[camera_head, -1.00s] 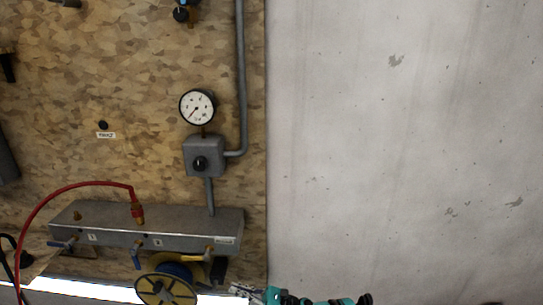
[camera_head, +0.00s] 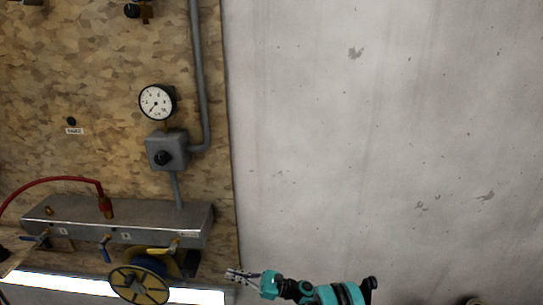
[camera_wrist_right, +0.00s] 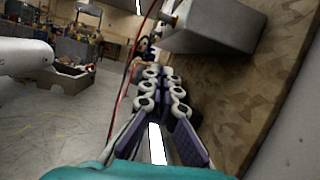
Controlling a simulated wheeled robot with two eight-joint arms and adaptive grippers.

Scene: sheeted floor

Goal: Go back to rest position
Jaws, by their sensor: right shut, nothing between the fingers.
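My right gripper (camera_head: 236,275) shows at the bottom of the head view, with its teal and black arm coming in from the lower right. It is empty, its fingers pointing left towards the wall board. It lies to the right of the yellow reel and below the right end of the grey manifold. In the right wrist view its fingers (camera_wrist_right: 163,85) are close together with nothing held, and the manifold's grey box is above and to the right of them. My left gripper is in neither view.
The grey manifold (camera_head: 140,213) carries valves and a red hose (camera_head: 55,181). A yellow reel (camera_head: 140,284) hangs below it. A gauge (camera_head: 157,102) and grey box (camera_head: 168,150) are above. Bare wall (camera_head: 370,140) fills the right. A crate (camera_wrist_right: 70,75) stands on the floor.

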